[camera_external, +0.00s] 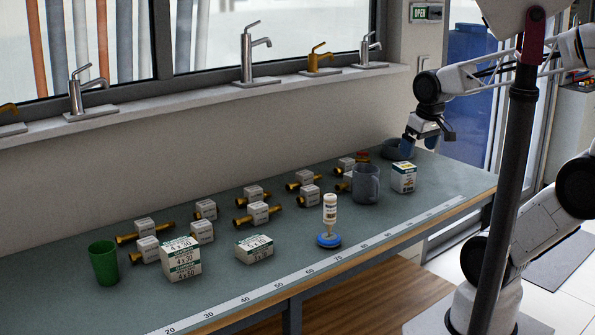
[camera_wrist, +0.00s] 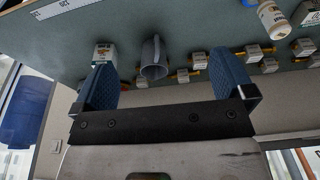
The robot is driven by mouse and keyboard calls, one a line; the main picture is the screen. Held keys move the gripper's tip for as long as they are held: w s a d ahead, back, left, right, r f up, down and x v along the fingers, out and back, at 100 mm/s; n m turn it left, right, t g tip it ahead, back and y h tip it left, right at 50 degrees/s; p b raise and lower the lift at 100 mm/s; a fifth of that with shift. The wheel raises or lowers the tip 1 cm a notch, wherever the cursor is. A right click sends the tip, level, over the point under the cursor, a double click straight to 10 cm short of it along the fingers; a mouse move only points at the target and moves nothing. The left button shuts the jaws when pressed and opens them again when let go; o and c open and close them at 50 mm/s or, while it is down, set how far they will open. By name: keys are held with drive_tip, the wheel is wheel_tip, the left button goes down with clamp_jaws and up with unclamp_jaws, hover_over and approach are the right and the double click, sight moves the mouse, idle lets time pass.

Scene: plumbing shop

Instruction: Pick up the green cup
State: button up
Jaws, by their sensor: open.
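The green cup (camera_external: 104,262) stands upright at the far left end of the workbench in the external view. It does not show in the wrist view. My gripper (camera_external: 420,138) is above the right end of the bench, far from the green cup. In the wrist view my gripper (camera_wrist: 168,85) has its two blue fingers spread apart with nothing between them. A grey mug (camera_external: 365,184) stands on the bench near my gripper; it also shows beyond the fingers in the wrist view (camera_wrist: 153,58).
White and green boxes (camera_external: 181,259) stand right of the green cup, with a smaller box (camera_external: 254,248) beside them. Several brass fittings with white boxes line the bench.

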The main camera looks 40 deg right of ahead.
drive_tip(key=w+a+m+g+y, duration=0.2)
drive_tip(key=w+a+m+y, duration=0.15)
drive_tip(key=w+a, duration=1.15)
drive_tip(key=w+a+m+g+y, duration=0.1)
drive_tip(key=w+a+m+y, duration=0.25)
drive_tip(key=w+a, duration=1.15)
drive_tip(key=m+g+y, duration=0.3)
drive_tip(key=m+y, duration=0.3)
drive_tip(key=m, duration=0.2)
approach(92, 257)
drive_tip(key=d, duration=0.1)
drive_tip(key=shift+w+r, duration=0.1)
drive_tip(key=shift+w, duration=0.25)
drive_tip(key=shift+x, duration=1.25)
drive_tip(key=shift+x, duration=2.55)
